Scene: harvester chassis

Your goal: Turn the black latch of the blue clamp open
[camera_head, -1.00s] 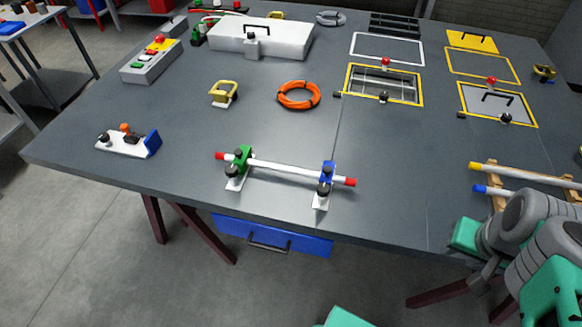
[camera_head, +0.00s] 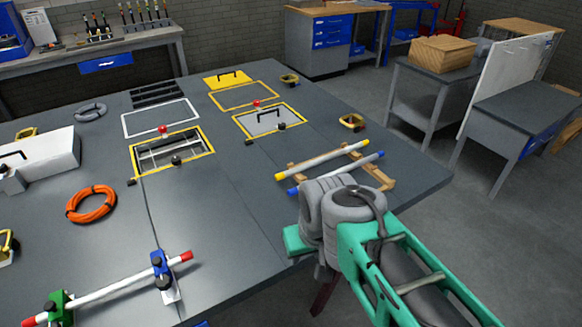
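The blue clamp (camera_head: 159,263) stands near the front edge of the workbench, at the lower left in the head view. It is around a white bar with red ends (camera_head: 112,288), close to the bar's right end. Its black latch (camera_head: 163,283) shows small at its lower side, above a white base plate (camera_head: 173,295); I cannot tell the latch's angle. A green clamp (camera_head: 57,305) is around the bar's other end. My arm is at the lower right, well away from the blue clamp. My gripper cannot be made out.
Two rods lie on a wooden rack (camera_head: 378,176) beside my arm. An orange ring (camera_head: 91,204) and a yellow-framed opening (camera_head: 173,151) lie behind the clamp. The bench surface (camera_head: 225,225) between the clamp and my arm is clear.

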